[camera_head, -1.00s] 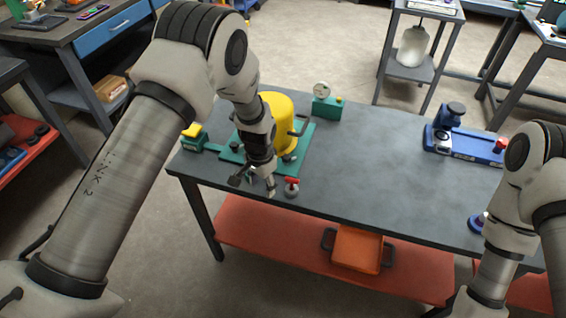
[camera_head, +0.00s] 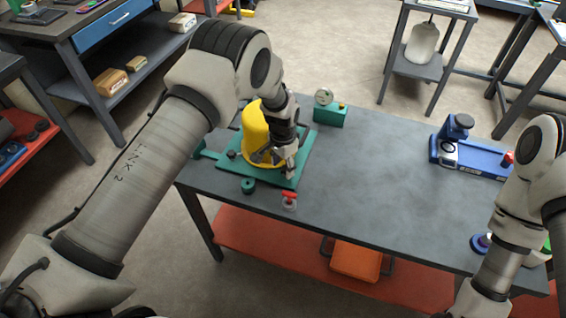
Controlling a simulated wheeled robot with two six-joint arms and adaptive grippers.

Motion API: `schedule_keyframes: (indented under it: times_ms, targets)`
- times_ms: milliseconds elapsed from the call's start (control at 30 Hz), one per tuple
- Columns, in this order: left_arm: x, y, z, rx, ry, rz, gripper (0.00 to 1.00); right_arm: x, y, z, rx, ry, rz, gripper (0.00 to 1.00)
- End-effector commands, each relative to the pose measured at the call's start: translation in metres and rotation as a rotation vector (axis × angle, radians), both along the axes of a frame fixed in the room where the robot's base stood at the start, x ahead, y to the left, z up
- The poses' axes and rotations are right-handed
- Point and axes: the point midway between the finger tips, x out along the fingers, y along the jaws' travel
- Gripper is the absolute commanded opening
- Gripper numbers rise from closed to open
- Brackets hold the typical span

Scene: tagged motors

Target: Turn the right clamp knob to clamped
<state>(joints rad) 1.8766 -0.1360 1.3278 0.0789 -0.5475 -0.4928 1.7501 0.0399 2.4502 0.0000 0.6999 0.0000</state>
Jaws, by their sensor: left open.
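A yellow cylindrical motor (camera_head: 254,134) stands on a green plate (camera_head: 300,158) at the left of the table. A dark knob (camera_head: 232,154) sits on the plate left of the motor. My left gripper (camera_head: 284,171) is open and points down at the right front of the motor, over the plate. It covers the spot of the right clamp knob, so I cannot tell that knob's position or whether the fingers touch it. My right arm is at the right edge, and its gripper is out of view.
A red-topped piece (camera_head: 289,197) and a small green round piece (camera_head: 248,186) lie near the table's front edge. A green box with a dial (camera_head: 329,112) stands behind. A blue fixture (camera_head: 470,152) is at the right. The middle of the table (camera_head: 380,170) is clear.

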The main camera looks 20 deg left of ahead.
Motion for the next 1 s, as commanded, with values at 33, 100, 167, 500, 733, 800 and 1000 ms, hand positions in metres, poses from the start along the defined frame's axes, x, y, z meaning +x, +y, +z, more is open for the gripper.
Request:
schedule_keyframes:
  times_ms: [33,100,167,500,733,800,1000]
  targets:
    - [0.0,0.0,-0.003,0.001,0.001,0.0,0.54,0.0,0.0,0.002,0.0,0.0,0.0,0.38]
    - [0.0,0.0,-0.007,0.0,0.0,0.0,0.54,0.0,0.0,0.002,0.0,0.0,0.0,0.38]
    - [0.0,0.0,-0.008,0.0,0.0,0.0,0.54,0.0,0.0,0.002,0.0,0.0,0.0,0.38]
    - [0.0,0.0,-0.008,0.0,0.0,0.0,0.0,0.0,0.0,0.001,0.0,0.0,0.0,0.38]
    - [-0.001,0.0,-0.009,0.0,0.0,0.007,0.0,0.0,0.0,0.0,0.0,0.0,0.0,0.38]
    - [-0.001,0.0,-0.009,0.0,0.0,0.017,0.0,0.0,0.0,-0.001,0.0,0.0,0.0,0.38]
    - [-0.001,-0.001,-0.011,0.0,0.0,0.087,0.0,0.0,0.0,-0.008,0.0,0.0,0.0,0.38]
